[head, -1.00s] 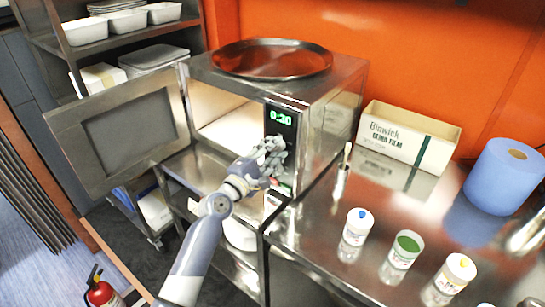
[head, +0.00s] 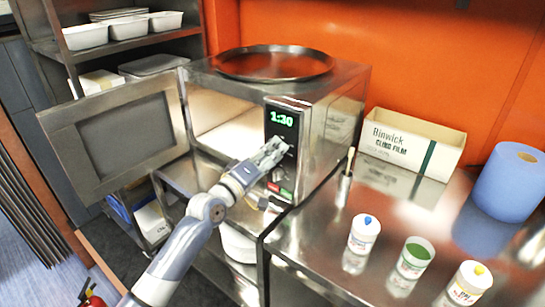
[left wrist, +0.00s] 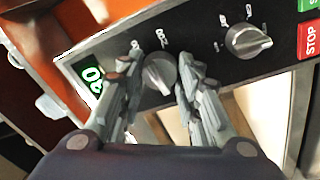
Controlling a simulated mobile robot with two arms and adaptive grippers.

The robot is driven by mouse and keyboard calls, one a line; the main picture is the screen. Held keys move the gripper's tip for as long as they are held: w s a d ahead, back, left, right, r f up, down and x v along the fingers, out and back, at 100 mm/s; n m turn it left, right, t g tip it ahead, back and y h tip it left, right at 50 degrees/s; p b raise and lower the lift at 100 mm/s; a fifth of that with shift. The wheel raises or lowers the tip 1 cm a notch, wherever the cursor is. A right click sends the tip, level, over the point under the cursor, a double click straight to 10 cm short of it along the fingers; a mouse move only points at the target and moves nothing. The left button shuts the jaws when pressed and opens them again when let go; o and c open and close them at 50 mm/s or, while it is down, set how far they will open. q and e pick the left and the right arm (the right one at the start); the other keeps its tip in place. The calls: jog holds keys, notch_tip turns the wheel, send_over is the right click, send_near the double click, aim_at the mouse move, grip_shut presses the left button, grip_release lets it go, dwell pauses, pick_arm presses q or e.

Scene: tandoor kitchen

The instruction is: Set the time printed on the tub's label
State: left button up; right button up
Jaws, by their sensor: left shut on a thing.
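The microwave (head: 343,115) stands with its door (head: 125,135) open to the left. Its green display (head: 282,119) reads 1:30; part of it shows in the left wrist view (left wrist: 92,78). My left gripper (head: 276,150) is at the control panel, shut on the upper grey knob (left wrist: 159,74), with a finger on each side. A lower knob (left wrist: 249,40) is free. Three white tubs stand on the counter: one with blue (head: 362,237), one with green (head: 410,260), one with yellow (head: 468,285). Their label print is too small to read. My right gripper is out of view.
A red STOP button (left wrist: 311,38) and a green button are below the knobs. A round tray (head: 275,63) lies on the microwave. A cling film box (head: 405,140), a blue roll (head: 508,185) and a small holder (head: 344,188) stand on the steel counter.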

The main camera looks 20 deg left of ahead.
pick_arm(q)
jog(key=shift+f+m, duration=0.1)
jog(key=shift+m, duration=0.6)
jog(key=o, duration=1)
jog(key=shift+o, duration=0.2)
jog(key=shift+s, duration=0.1)
jog(key=r+v, duration=0.1)
jog(key=v, duration=1)
jog(key=shift+s+a+f, duration=0.2)
jog(key=shift+s+f, duration=0.15)
jog(key=shift+f, duration=0.1)
